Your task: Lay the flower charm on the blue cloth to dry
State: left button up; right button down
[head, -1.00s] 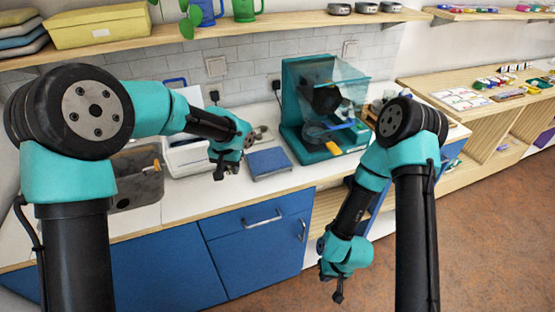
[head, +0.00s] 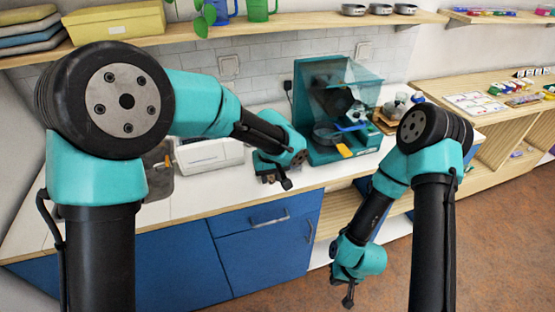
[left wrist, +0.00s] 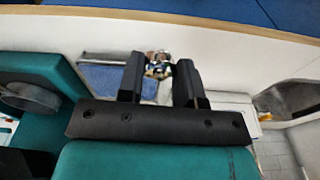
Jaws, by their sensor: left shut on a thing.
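My left gripper (head: 286,183) is over the counter, left of the teal machine. In the left wrist view its two fingers are shut on a small multicoloured thing (left wrist: 158,65), which appears to be the flower charm; its shape is hard to make out. The blue cloth (left wrist: 105,78) lies on the counter below and to the left of the held thing in the left wrist view. In the head view my left gripper mostly hides the cloth. My right gripper (head: 348,297) hangs low in front of the cabinets, away from the counter; its finger gap is too small to read.
The teal machine (head: 318,152) with a clear hood stands just right of my left gripper. A white box (head: 208,155) stands to the left. The white counter (head: 190,203) is bare along its front. A wooden shelf (head: 300,22) runs above.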

pick_arm(q)
jog(key=shift+s+d+r+n, duration=0.15)
jog(key=shift+s+d+n, duration=0.15)
jog(key=shift+d, duration=0.2)
jog(key=shift+s+d+r+n, duration=0.2)
jog(key=shift+d+n, duration=0.1)
jog(key=shift+d, duration=0.15)
jog(key=shift+w, duration=0.1)
jog(key=w, duration=0.5)
jog(key=w+d+f, duration=0.1)
jog(key=w, duration=0.9)
jog(key=shift+w+d+f, duration=0.1)
jog(key=shift+d+f, duration=0.05)
jog(key=shift+f, duration=0.1)
jog(key=shift+w, duration=0.1)
jog(key=shift+w, duration=0.25)
jog(key=shift+s+f, duration=0.1)
jog(key=shift+f, duration=1.7)
jog(key=shift+f, duration=0.15)
jog(key=o, duration=0.9)
